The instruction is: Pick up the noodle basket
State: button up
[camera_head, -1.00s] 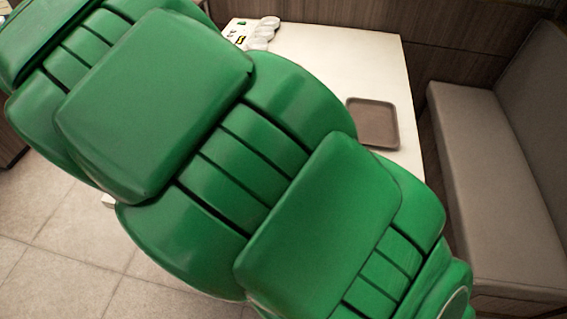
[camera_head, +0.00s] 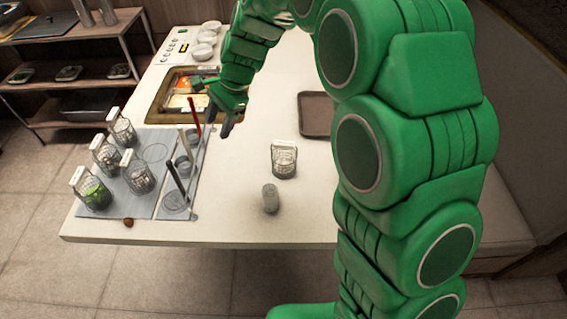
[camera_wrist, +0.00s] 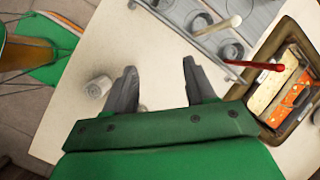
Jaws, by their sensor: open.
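Several wire noodle baskets with white handles are in the head view. One basket (camera_head: 284,160) stands upright alone on the white table, right of my gripper. The others stand on the grey mat at the left; the front one (camera_head: 92,192) holds something green. My gripper (camera_head: 230,122) is above the table beside a red-handled ladle (camera_head: 195,112), apart from the baskets. In the wrist view, its two dark fingers (camera_wrist: 159,66) are spread with nothing between them. A small pale cylindrical item (camera_wrist: 97,87) is left of the fingers there; I cannot tell which item it is.
A clear cup (camera_head: 270,198) stands in front of the lone basket. Sauce wells with ladles (camera_head: 175,203) line the mat's right side. A food tray (camera_head: 155,108) lies behind, a brown tray (camera_head: 318,122) to the right.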

jog(key=w+d+r+m+t+y, duration=0.2)
jog(key=d+r+m+y, duration=0.3)
jog(key=d, duration=0.6)
jog(key=w+d+m+t+y, duration=0.2)
jog(key=w+d+m+y, duration=0.3)
jog(key=d, duration=0.6)
jog(key=h, duration=0.1)
send_near(279, 145)
jog(key=shift+w+a+f+m+g, duration=0.2)
jog(key=shift+w+a+f, duration=0.1)
jog(key=shift+a+f, duration=0.2)
jog(key=shift+w+a+f+m+g, duration=0.1)
jog(key=shift+w+a+f+m, duration=0.2)
jog(key=shift+a, duration=0.35)
jog(key=shift+f, duration=0.4)
jog(key=shift+h, duration=0.3)
jog(key=shift+w+r+x, duration=0.15)
jog(key=shift+x, duration=1.8)
jog(key=shift+w+r+x, duration=0.1)
jog(key=shift+w+x, duration=0.1)
jog(key=shift+x, duration=1.7)
grip_shut()
